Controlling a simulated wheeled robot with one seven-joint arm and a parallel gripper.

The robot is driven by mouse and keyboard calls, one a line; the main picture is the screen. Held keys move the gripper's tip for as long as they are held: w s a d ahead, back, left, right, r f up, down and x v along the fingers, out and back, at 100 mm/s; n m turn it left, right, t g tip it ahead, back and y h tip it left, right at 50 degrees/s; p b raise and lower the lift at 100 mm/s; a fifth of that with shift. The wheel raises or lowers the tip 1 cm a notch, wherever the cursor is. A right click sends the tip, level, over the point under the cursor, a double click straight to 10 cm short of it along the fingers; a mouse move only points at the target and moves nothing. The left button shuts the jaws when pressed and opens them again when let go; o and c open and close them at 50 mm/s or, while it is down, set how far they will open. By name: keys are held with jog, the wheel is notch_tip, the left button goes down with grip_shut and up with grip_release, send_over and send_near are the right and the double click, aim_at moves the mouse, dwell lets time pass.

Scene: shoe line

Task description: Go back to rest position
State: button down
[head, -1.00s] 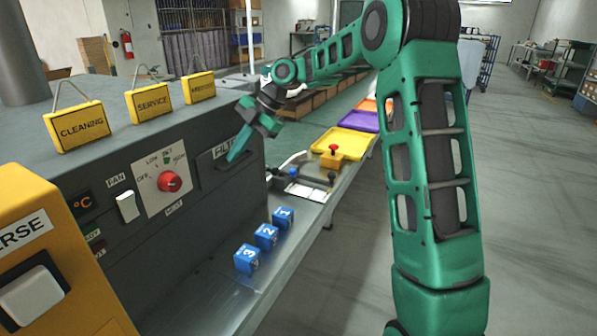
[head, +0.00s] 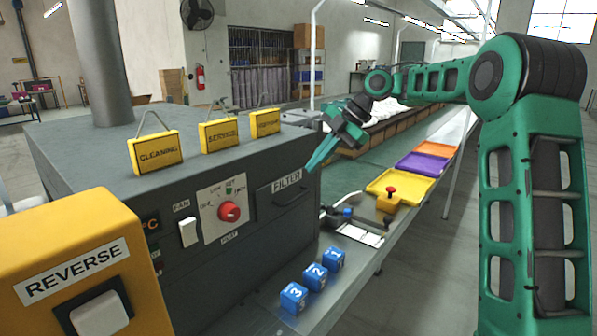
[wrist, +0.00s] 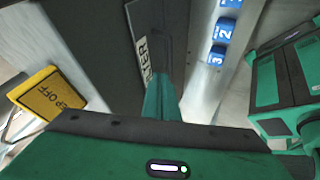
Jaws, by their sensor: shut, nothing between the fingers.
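My gripper (head: 318,160) is shut and empty, in the air in front of the grey machine's front face, close to the filter drawer (head: 290,192) with its FILTER label. In the head view it points down and to the left. In the wrist view its green fingers (wrist: 161,100) are together beside the label, with nothing between them. I cannot tell the exact gap between the fingertips and the machine.
The grey machine (head: 90,152) bears several yellow signs (head: 155,152) and a red knob (head: 229,211). Blue numbered cubes (head: 316,276) stand on the metal bench. Yellow (head: 412,178) and purple (head: 422,163) trays lie farther back. A yellow REVERSE box (head: 75,240) is front left.

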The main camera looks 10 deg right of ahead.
jog(key=s+d+f+m+h, duration=0.2)
jog(key=s+d+f+m, duration=0.3)
jog(key=s+m, duration=0.5)
jog(key=s+d+f+m+g+h, duration=0.1)
jog(key=s+d+f+m, duration=0.3)
jog(key=s, duration=1.5)
jog(key=s+d+f+m+h, duration=0.3)
jog(key=s+d+m, duration=0.6)
jog(key=s+m, duration=0.6)
notch_tip(320, 180, down, 3)
jog(key=shift+d+r+m+g+h, duration=0.15)
jog(key=shift+d+m+g+h, duration=0.2)
jog(key=shift+m, duration=0.45)
